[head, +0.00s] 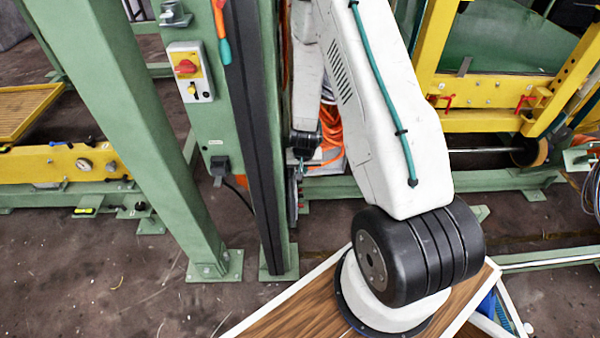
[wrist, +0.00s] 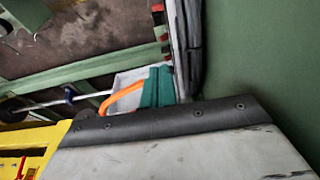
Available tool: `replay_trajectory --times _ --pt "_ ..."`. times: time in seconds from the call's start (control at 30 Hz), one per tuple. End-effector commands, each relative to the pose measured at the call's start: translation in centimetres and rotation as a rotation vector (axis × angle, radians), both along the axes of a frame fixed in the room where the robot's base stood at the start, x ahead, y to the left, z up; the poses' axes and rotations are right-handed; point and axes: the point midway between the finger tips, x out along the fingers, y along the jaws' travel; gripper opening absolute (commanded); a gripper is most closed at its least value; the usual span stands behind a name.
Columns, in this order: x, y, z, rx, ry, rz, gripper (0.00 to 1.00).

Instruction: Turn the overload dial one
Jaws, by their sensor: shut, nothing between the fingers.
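In the head view a grey box with a yellow plate is fixed to a green post. A round pale dial (head: 84,164) sits on the yellow beam at the left. I cannot tell which of these is the overload dial, and I see no readable label. My white arm comes down in front of the machine at the right of the post. My gripper's fingers do not show in either view. The wrist view shows none of these controls clearly.
Green uprights (head: 140,120) stand at left, beside a dark vertical strip (head: 255,130). A yellow frame (head: 490,122) with red clamps is at right. In the wrist view a pale panel with a black screwed edge (wrist: 180,122) fills the bottom, and a green surface (wrist: 270,70) the right.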

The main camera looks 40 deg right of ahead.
Motion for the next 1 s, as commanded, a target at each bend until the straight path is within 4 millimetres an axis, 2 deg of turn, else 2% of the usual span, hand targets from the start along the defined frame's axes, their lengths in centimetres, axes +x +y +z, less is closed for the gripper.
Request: replay_trajectory --times 0.1,0.33,0.5,0.7,0.97,1.0 --pt "0.4 -0.3 -2.6 0.003 0.004 0.0 0.0" --pt "1.4 -1.0 -7.1 0.003 0.003 -0.002 0.0" --pt "0.3 -0.2 -9.2 0.003 0.004 -0.001 0.0" --pt "-0.1 0.1 -10.2 0.002 0.002 -0.002 0.0" --pt "-0.2 0.2 -10.3 0.002 0.001 -0.002 0.0" --pt "-0.1 2.0 -10.3 0.002 0.003 0.007 0.0"
